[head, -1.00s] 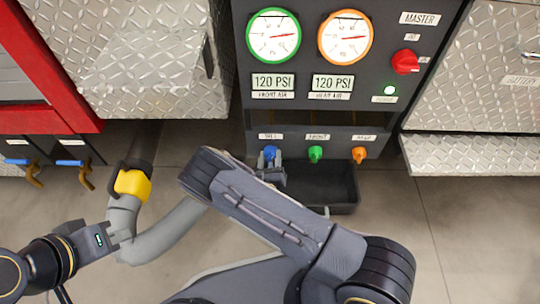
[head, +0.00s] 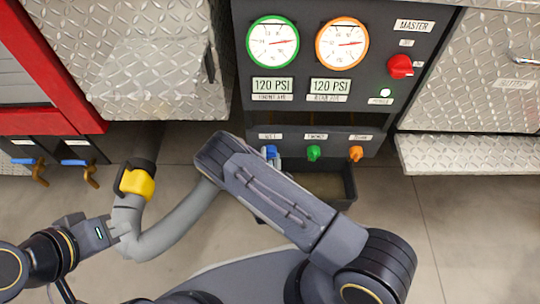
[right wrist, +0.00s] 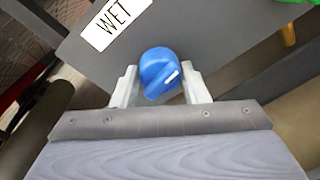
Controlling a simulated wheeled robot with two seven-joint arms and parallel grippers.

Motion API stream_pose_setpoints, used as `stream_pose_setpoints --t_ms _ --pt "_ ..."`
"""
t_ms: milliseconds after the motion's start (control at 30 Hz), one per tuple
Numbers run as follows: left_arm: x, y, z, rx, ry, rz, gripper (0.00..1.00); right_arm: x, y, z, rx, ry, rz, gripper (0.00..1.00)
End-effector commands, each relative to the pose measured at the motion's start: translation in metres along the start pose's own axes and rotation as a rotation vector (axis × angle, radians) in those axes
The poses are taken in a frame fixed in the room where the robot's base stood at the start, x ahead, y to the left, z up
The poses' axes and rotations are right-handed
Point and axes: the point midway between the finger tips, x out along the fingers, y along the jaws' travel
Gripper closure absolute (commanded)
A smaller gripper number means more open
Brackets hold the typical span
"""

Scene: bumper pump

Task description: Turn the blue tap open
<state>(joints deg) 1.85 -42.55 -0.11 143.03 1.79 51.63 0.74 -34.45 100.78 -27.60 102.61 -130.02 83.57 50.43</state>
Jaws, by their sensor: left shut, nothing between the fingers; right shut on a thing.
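The blue tap (head: 270,152) is at the left of a row of taps low on the dark panel. In the right wrist view the blue tap (right wrist: 158,72) sits between both fingers, beside the WET label, with a white mark toward its lower right. My right gripper (right wrist: 160,88) is shut on it; in the head view my forearm largely hides this gripper. My left gripper (head: 118,234) is shut at the lower left, by the grey hose (head: 180,225) with a yellow collar (head: 136,182). I cannot tell whether it touches the hose.
A green tap (head: 314,153) and an orange tap (head: 356,154) sit right of the blue one. A dark tray (head: 347,190) is below them. Two gauges, both above 120 PSI signs, and a red MASTER knob (head: 400,66) are higher up. Two blue-handled valves (head: 75,162) hang at far left.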

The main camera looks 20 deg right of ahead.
Motion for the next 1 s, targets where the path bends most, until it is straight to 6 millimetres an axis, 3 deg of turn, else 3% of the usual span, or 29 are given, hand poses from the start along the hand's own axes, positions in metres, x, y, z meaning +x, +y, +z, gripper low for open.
stream_pose_setpoints --t_ms 400,933,967,1000 --pt "-0.0036 0.0017 -0.0019 0.0 0.0 0.0 1.0 -0.0004 0.0008 -0.0008 0.183 0.015 0.013 0.82" --pt "-0.0038 0.0017 -0.0019 0.0 0.0 0.0 1.0 -0.0002 0.0009 -0.0008 0.207 0.016 0.015 0.82" --pt "-0.0038 0.0017 -0.002 0.0 0.0 0.0 1.0 -0.0002 0.0009 -0.0007 0.207 0.016 0.015 0.58" --pt "-0.0038 0.0017 -0.0019 0.0 0.0 0.0 1.0 -0.0002 0.0009 -0.0007 0.206 0.016 0.015 0.53"
